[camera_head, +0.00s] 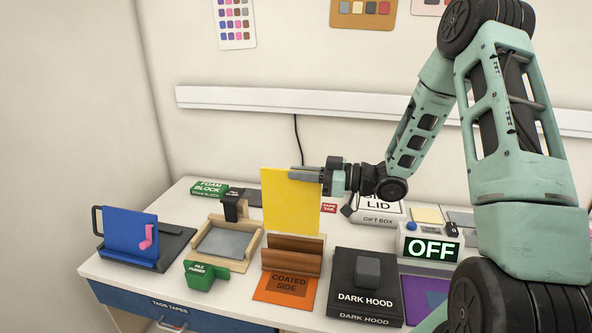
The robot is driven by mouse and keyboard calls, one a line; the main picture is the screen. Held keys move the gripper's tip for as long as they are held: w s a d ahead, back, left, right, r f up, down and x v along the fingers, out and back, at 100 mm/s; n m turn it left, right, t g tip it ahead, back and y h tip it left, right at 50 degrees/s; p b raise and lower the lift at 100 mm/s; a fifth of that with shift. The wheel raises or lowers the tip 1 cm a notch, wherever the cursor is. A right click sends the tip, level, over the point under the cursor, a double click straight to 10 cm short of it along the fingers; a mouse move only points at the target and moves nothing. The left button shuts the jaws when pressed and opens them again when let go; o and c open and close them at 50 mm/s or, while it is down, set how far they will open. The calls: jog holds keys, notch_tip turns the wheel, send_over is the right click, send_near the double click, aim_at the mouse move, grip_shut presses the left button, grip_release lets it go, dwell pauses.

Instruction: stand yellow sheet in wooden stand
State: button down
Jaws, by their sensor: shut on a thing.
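The yellow sheet (288,205) is upright, its broad face toward me. My gripper (306,174) is shut on its upper right edge, reaching in from the right. The wooden stand (291,262) is brown with ledges running left to right. It sits directly below the sheet in the picture. The sheet's lower edge meets the top of the stand in this view; I cannot tell whether it is in the slot or just above or behind it.
An orange "coated side" card (284,291) lies before the stand. A black "dark hood" box (365,290) stands to the right. A wooden tray with a grey sheet (226,243), a green block (201,275) and a blue panel (130,238) are left.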

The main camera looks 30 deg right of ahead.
aim_at(302, 209)
jog(key=shift+f+b, duration=4.35)
jog(key=shift+f, duration=1.35)
jog(key=shift+w+d+m+p, duration=0.5)
jog(key=shift+w+d+p, duration=0.05)
jog(key=shift+p, duration=0.15)
jog(key=shift+w+d, duration=0.2)
jog(key=shift+w, duration=0.05)
jog(key=shift+m, duration=0.3)
jog(key=shift+w+d+f+m+p, duration=0.15)
jog(key=shift+w+d+m+p, duration=0.25)
jog(key=shift+w+d+p, duration=0.25)
jog(key=shift+w+d+f, duration=0.1)
jog(key=shift+w, duration=0.05)
jog(key=shift+d+m, duration=0.1)
jog(key=shift+m, duration=0.2)
jog(key=shift+w+d+f+m+p, duration=0.35)
jog(key=shift+w+d+m+p, duration=0.3)
jog(key=shift+w, duration=0.1)
